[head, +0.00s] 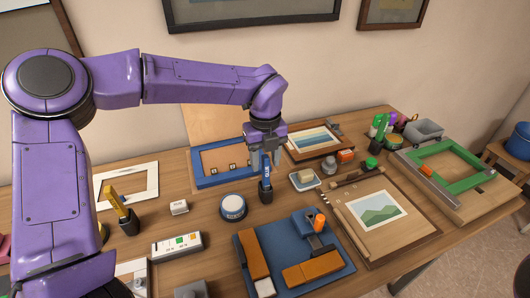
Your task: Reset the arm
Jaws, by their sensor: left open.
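My left arm comes in from the left, and its gripper (266,153) points down above the middle of the table. The jaws are open around or just above the top of a blue glue bottle (266,168); I cannot tell whether they touch it. The bottle stands upright in a small dark holder (266,191). My right gripper is not in view.
A blue frame (207,182) lies behind the gripper, and a white round tin (233,206) stands left of the holder. A blue mat (318,277) with orange blocks is in front. A landscape picture (375,213) and a green frame (483,170) lie to the right.

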